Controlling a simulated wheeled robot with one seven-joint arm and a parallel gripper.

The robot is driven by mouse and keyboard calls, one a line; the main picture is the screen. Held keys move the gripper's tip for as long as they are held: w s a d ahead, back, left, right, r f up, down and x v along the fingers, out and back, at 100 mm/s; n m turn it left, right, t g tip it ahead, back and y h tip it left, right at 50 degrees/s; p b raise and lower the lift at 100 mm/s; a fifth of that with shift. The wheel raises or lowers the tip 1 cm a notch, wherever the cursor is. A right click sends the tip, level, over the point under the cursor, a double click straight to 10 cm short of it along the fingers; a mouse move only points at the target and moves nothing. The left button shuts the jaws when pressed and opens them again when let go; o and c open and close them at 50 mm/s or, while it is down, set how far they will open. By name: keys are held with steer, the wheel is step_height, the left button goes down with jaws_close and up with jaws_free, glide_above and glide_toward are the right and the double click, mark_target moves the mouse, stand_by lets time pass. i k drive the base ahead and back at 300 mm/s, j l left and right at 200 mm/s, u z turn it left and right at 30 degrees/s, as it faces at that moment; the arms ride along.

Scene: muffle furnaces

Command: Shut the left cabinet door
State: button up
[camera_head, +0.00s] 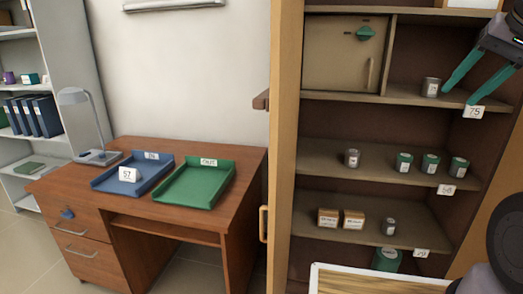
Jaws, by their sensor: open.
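The cabinet's left door (284,150) is a tall tan panel, swung open and seen nearly edge-on along the cabinet's left side. Its handle (263,223) sticks out on the left, low down. The cabinet's shelves (335,145) are exposed. My gripper (460,97) is at the upper right, in front of the upper shelf, well away from the door. Its two teal fingers are spread with nothing between them. The left fingertip is close beside a metal can (431,87) in the picture; I cannot tell if they touch.
A closed tan compartment (335,60) with a green knob fills the upper left shelf. Small cans and boxes (353,219) stand on the lower shelves. Left of the door, a wooden desk (150,215) holds blue and green trays and a lamp.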

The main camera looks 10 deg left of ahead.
mark_target(287, 16)
steer(key=k+j, duration=0.1)
steer(key=j, duration=0.9)
steer(key=k+j, duration=0.15)
steer(key=j, duration=0.35)
steer(key=j+u, duration=0.15)
steer(key=u, duration=0.4)
steer(key=k+j, duration=0.05)
